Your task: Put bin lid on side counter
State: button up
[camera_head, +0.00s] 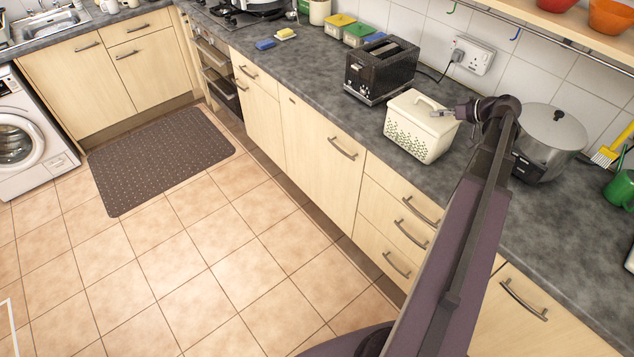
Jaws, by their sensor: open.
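A cream bin (412,142) with a perforated front stands on the counter, between the toaster and a large metal pot. Its cream lid (408,105) sits on top, with a raised handle (432,102) at the right. My gripper (441,113) is open and comes in from the right, with its fingertips at the lid's handle. I cannot tell whether the fingers are around the handle or only beside it. My arm hides part of the counter to the right of the bin.
A black toaster (381,70) stands left of the bin, and a metal pot (548,143) stands close on its right. A socket with a plug (472,55) is on the wall behind. The grey counter (310,62) has bare room left of the toaster.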

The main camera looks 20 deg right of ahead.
jog(key=w+a+f+g, duration=0.2)
jog(key=a+f+g, duration=0.1)
jog(key=a, duration=1)
jog(key=s+a+f+m+g+h, duration=0.1)
jog(key=s+a+f+g+h, duration=0.1)
jog(key=a, duration=0.7)
jog(key=s+a+f+m+g+h, duration=0.1)
jog(key=s+a+f+g+h, duration=0.1)
jog(key=s+a, duration=0.3)
jog(key=s+a+f+g+h, duration=0.2)
jog(key=s+a, duration=0.1)
jog(key=a, duration=1.1)
jog(key=shift+s+m+g+h, duration=0.2)
jog(key=shift+m+g+h, duration=0.1)
jog(key=shift+m+h, duration=0.1)
jog(key=shift+a, duration=0.1)
